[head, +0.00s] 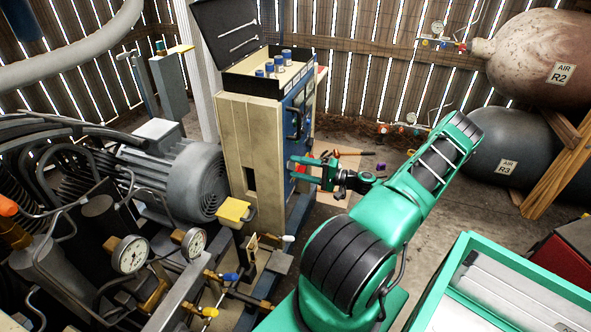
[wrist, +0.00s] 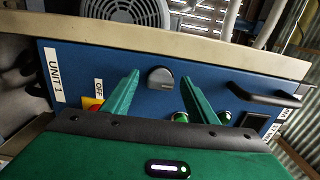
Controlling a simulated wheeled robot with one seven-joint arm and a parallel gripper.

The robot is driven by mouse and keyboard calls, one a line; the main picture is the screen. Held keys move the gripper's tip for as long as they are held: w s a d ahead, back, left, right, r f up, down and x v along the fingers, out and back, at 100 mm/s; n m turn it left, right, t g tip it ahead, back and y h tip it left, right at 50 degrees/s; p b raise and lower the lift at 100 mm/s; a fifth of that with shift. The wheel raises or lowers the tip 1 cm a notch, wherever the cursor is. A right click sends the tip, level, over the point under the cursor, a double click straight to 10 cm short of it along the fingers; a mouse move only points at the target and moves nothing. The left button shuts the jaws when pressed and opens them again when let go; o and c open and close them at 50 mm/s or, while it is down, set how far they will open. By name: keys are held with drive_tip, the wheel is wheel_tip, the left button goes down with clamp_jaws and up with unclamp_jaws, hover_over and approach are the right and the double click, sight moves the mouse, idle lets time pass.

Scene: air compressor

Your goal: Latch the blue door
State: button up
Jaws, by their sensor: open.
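The blue door (head: 294,128) is on the right-hand face of the beige cabinet (head: 245,135). In the wrist view its blue front (wrist: 215,80) fills the middle and looks close to the cabinet edge; I cannot tell whether it sits fully flush. A grey rounded knob (wrist: 161,78) is on the blue front, and a black bar handle (wrist: 262,92) is to its right. My gripper (head: 299,169) is beside the blue face. Its green fingers (wrist: 160,82) are open and empty, apart, one on each side of the grey knob in the picture; contact is not clear.
A red-and-yellow switch (wrist: 93,103) by an OFF label and green buttons (wrist: 180,117) are near the fingers. The cabinet's dark lid (head: 228,30) stands raised. A grey motor (head: 180,180) is left of the cabinet; a green-edged cart (head: 480,245) is at lower right.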

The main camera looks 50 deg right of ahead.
drive_tip(key=v, duration=1)
idle(0.3)
